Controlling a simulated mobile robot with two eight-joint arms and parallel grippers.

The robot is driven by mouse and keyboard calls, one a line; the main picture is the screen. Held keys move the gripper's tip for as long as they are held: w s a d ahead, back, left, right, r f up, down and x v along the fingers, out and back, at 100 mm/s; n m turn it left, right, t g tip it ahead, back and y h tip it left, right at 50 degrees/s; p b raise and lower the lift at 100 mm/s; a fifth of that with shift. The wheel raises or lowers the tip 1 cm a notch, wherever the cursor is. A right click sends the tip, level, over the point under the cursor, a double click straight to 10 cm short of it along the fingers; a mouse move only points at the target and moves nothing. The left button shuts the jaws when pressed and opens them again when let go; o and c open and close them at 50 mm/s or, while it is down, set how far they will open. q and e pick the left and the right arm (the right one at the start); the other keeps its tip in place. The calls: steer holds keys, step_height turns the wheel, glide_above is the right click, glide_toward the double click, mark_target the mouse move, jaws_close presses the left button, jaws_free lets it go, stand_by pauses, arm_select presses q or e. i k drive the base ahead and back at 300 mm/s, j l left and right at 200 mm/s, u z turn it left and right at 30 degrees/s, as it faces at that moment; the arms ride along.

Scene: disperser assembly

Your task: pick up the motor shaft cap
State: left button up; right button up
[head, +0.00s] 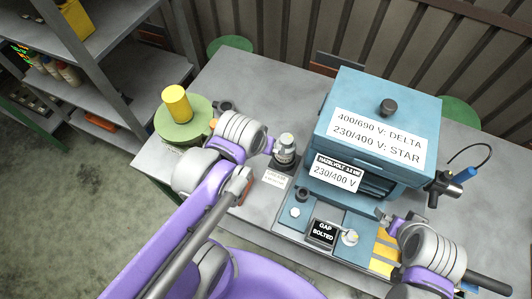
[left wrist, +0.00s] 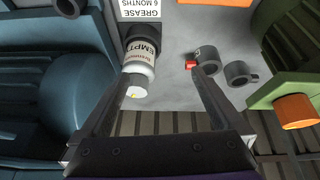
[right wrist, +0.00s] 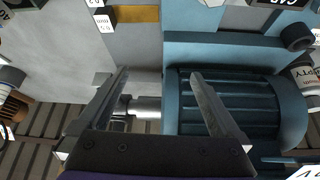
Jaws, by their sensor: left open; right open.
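The blue motor (head: 372,180) stands on the bench under a blue box and shows at right in the right wrist view (right wrist: 235,110). Its silver shaft (right wrist: 147,108) sticks out to the left there, with a darker piece at its end that may be the cap; I cannot tell for sure. My right gripper (right wrist: 158,76) is open, its fingers on either side of the shaft region, apparently holding nothing. My left gripper (left wrist: 160,80) is open and empty, one finger close beside a white bottle (left wrist: 139,70). Two dark grey cylindrical parts (left wrist: 207,57) (left wrist: 238,73) lie beyond its other finger.
A green disc with a yellow cylinder (head: 176,103) stands on the bench at left. Shelving (head: 85,75) is at far left.

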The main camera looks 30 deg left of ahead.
mark_target(175, 98)
steer(key=k+l, duration=0.15)
steer(key=k+u, duration=0.1)
steer(key=u, duration=0.25)
steer(key=k+u, duration=0.1)
steer(key=u, duration=0.2)
steer(key=k+u, duration=0.1)
steer(key=u, duration=0.9)
steer(key=j+u, duration=0.25)
steer(key=j, duration=0.25)
steer(key=i, duration=0.05)
